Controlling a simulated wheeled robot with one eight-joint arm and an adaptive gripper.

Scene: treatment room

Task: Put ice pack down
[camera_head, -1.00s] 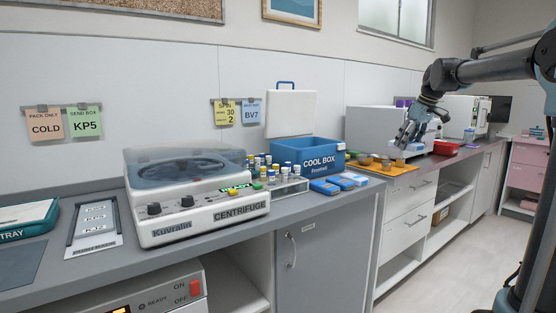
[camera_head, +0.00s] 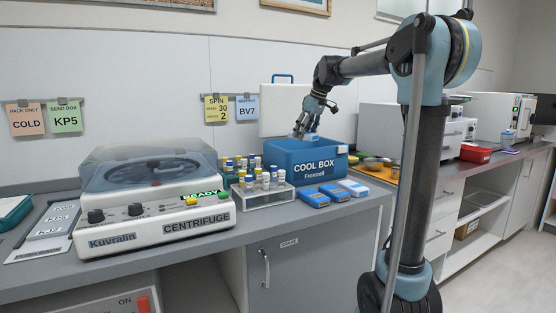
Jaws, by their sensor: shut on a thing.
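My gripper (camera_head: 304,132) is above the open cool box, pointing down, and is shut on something. Only a small pale-blue bit of the held thing shows between and beside the fingers; it fits an ice pack, but its shape is mostly hidden. The blue cool box (camera_head: 313,170), labelled "COOL BOX", stands on the grey counter, its white lid (camera_head: 285,108) upright behind it. Its inside is hidden by the front wall. Three flat packs lie in front of it: a blue one (camera_head: 315,199), another blue one (camera_head: 334,194) and a paler one (camera_head: 353,187).
A rack of capped tubes (camera_head: 265,197) stands left of the packs, close to the centrifuge (camera_head: 155,205). Orange mat with bowls (camera_head: 378,172) lies to the right of the box. The counter's front strip (camera_head: 300,217) is clear.

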